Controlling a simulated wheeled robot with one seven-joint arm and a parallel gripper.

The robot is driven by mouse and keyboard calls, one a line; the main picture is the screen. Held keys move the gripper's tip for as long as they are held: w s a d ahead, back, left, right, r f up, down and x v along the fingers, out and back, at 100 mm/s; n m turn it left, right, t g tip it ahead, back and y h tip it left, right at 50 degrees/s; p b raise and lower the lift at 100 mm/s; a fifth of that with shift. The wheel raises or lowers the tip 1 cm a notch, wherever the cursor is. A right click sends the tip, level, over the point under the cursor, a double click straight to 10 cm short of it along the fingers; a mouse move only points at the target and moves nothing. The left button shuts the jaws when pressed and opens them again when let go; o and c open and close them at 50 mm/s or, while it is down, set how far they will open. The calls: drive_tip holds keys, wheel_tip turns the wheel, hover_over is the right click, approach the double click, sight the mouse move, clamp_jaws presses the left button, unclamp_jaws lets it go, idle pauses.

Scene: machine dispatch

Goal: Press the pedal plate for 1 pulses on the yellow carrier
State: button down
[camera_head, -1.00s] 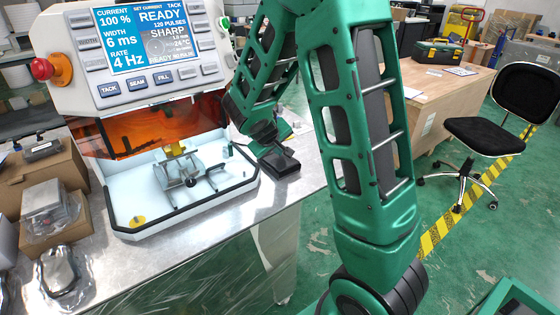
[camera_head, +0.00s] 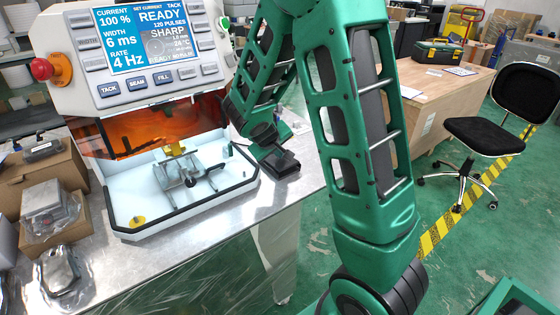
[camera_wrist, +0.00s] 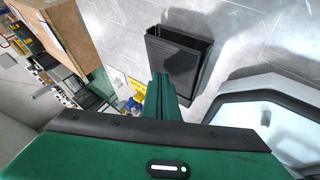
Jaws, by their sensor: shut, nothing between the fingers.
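The pedal plate (camera_head: 280,164) is a dark, ribbed, box-like block on the metal bench, just right of the machine's white tray. It also shows in the wrist view (camera_wrist: 178,62). My gripper (camera_wrist: 162,80) is shut and empty, with its green fingers pointing at the plate's near edge. Whether the fingers touch the plate is not clear. In the head view my wrist is beside and above the plate and hides part of its surroundings. A yellow part (camera_head: 174,150), possibly the yellow carrier, sits at the back of the metal fixture (camera_head: 188,172) in the tray.
The machine display (camera_head: 152,45) reads READY, 120 PULSES. The white tray (camera_head: 118,203) has a raised black rim beside the plate and holds a yellow disc (camera_head: 138,221). Cardboard boxes (camera_head: 40,180) stand at left. Bare bench (camera_head: 215,235) lies in front.

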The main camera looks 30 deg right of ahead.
sight(278, 161)
drive_tip(key=shift+s+f, duration=0.1)
drive_tip(key=shift+f, duration=0.6)
idle(0.7)
drive_tip(key=shift+r, duration=1.1)
drive_tip(key=shift+w+r, duration=0.2)
drive_tip(key=shift+r, duration=1.05)
drive_tip(key=shift+w+r, duration=0.2)
drive_tip(key=shift+r, duration=1.05)
